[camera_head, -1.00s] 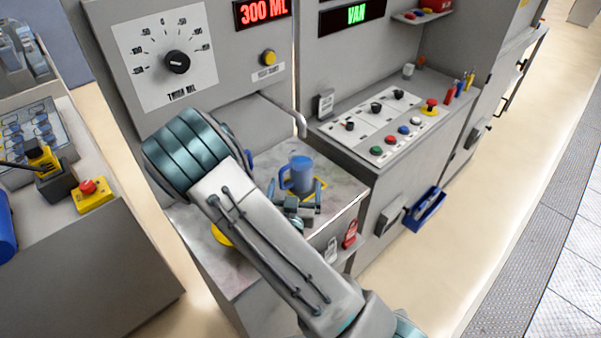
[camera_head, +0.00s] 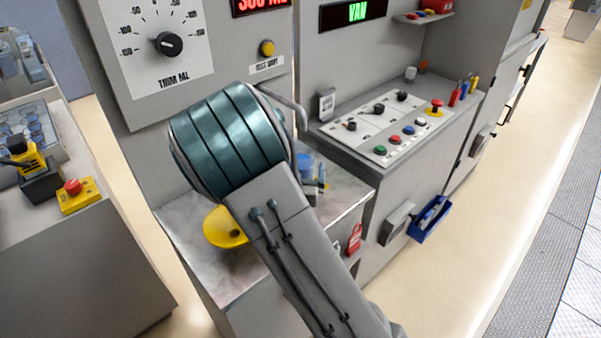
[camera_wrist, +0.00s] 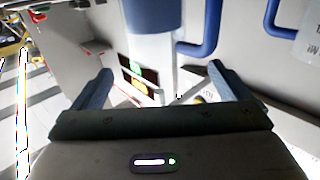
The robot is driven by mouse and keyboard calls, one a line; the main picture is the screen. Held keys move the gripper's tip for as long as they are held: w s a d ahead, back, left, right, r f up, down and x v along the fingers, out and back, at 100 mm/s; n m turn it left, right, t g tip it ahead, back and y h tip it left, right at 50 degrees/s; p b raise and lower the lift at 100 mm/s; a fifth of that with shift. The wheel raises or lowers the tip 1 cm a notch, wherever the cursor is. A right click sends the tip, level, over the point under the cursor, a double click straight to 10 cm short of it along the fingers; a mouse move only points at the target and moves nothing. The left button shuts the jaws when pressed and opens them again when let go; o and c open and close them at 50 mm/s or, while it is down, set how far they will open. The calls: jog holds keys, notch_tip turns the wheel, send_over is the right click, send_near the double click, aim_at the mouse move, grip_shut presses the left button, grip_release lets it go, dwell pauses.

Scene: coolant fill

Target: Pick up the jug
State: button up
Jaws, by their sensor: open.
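The jug (camera_head: 305,166) is blue in the head view and stands on the metal bench (camera_head: 188,222), largely hidden behind my arm. In the wrist view the jug (camera_wrist: 154,58) has a blue upper part, a pale lower body and a blue handle on its right. My gripper (camera_wrist: 160,70) is open, with one finger on each side of the jug's pale body in the picture. I cannot tell whether the fingers touch it or how deep it sits between them. In the head view the gripper is mostly hidden behind my arm.
A yellow disc (camera_head: 226,228) lies on the bench. A spout pipe (camera_head: 290,106) juts from the panel close to my arm. A control desk (camera_head: 385,122) stands to the right. Another blue handle-like shape (camera_wrist: 272,18) shows at upper right in the wrist view.

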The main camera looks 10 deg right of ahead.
aim_at(301, 154)
jog(key=shift+p+x, duration=1)
jog(key=shift+x, duration=2)
jog(key=shift+d, duration=0.1)
jog(key=shift+s, duration=0.1)
jog(key=c, duration=2)
jog(key=shift+r, duration=0.15)
